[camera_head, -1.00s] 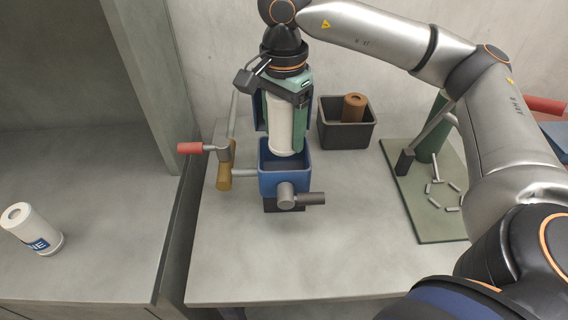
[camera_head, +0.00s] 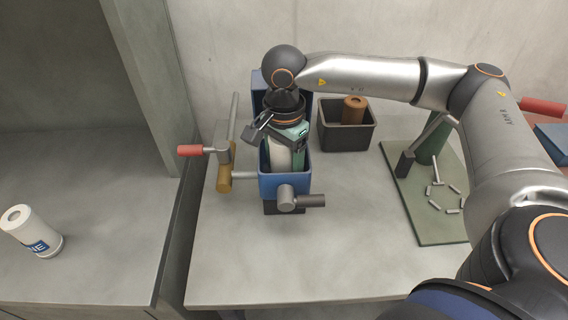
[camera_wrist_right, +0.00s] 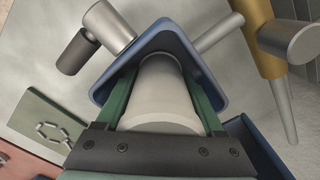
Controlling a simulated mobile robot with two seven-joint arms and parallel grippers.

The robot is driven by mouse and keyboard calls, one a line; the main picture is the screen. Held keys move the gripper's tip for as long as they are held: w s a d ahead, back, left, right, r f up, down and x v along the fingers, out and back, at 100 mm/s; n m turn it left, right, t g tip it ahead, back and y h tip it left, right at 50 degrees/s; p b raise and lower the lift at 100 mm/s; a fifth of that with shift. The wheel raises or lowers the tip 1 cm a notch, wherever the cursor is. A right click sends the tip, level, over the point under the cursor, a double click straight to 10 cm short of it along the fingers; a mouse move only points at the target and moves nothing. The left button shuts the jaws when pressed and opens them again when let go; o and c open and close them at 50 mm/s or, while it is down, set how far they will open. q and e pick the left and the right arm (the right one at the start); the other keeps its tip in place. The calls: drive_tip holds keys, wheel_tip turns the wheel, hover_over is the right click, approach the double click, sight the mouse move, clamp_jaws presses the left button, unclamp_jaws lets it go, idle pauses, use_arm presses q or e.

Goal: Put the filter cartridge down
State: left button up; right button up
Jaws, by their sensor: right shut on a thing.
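My right gripper (camera_head: 286,148) is shut on a white filter cartridge (camera_head: 276,156) with its two green fingers. The cartridge is upright, with its lower part inside the open blue housing (camera_head: 284,186); its bottom end is hidden by the housing wall. In the right wrist view the cartridge (camera_wrist_right: 160,92) sits between the green fingers, and the blue rim (camera_wrist_right: 205,72) surrounds its far end. Whether it touches the housing floor cannot be seen. My left gripper is not in view.
A second white cylinder (camera_head: 35,234) with a blue label stands on the left surface. A dark bin (camera_head: 346,138) holds a brown cylinder (camera_head: 353,107). A red-handled lever (camera_head: 190,150) is left of the housing, and a green board (camera_head: 425,205) right. The front of the table is clear.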

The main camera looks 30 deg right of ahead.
drive_tip(key=o, duration=1.2)
drive_tip(key=shift+o, duration=0.2)
wheel_tip(320, 180, up, 12)
drive_tip(key=shift+r, duration=0.15)
